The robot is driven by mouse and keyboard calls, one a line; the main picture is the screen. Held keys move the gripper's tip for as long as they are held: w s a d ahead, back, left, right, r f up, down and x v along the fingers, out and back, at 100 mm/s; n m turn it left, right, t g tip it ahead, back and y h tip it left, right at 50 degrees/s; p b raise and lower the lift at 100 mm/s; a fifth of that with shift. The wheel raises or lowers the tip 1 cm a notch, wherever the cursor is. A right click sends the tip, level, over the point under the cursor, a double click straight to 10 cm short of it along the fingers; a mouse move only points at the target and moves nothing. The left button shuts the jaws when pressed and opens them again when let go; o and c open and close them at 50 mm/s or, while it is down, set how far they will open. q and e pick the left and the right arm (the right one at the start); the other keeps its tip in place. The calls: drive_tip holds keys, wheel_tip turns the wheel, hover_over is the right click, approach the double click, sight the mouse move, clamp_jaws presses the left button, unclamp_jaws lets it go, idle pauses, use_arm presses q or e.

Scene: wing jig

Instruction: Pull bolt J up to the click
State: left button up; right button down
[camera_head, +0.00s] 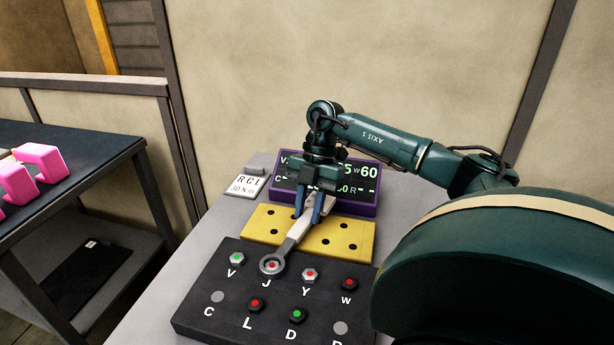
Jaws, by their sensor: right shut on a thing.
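My right gripper (311,207) is shut on the white handle of a wrench (294,237). The wrench slants down and left, and its grey ring end sits around bolt J (271,266) on the black bolt board (215,290). Bolt J shows a red centre inside the ring. The letter J is printed just below it. A purple display box (284,197) stands behind the gripper; it shows W 60, and part of its text is hidden by the gripper. My left gripper is not in view.
Other bolts stand on the board: V (237,258) with a green centre, Y (309,274) and W (349,284) with red. A yellow plate with holes (350,238) lies behind the board. A white card (245,186) reads RCL, 30 Nm. Pink blocks (42,160) lie on a dark table at left.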

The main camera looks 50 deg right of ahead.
drive_tip(key=shift+s+d+m+t, duration=0.15)
drive_tip(key=shift+s+m, duration=0.25)
drive_tip(key=shift+s, duration=0.15)
drive_tip(key=shift+s+d+m+t, duration=0.15)
drive_tip(key=shift+s+m, duration=0.25)
drive_tip(key=shift+s, duration=0.25)
drive_tip(key=shift+s+m+t+b, duration=0.3)
drive_tip(key=shift+s+m, duration=0.3)
drive_tip(key=shift+s, duration=0.05)
drive_tip(key=shift+s+m, duration=0.5)
drive_tip(key=shift+s, duration=0.1)
drive_tip(key=shift+w+n, duration=0.3)
drive_tip(key=shift+w, duration=0.2)
drive_tip(key=shift+r, duration=0.2)
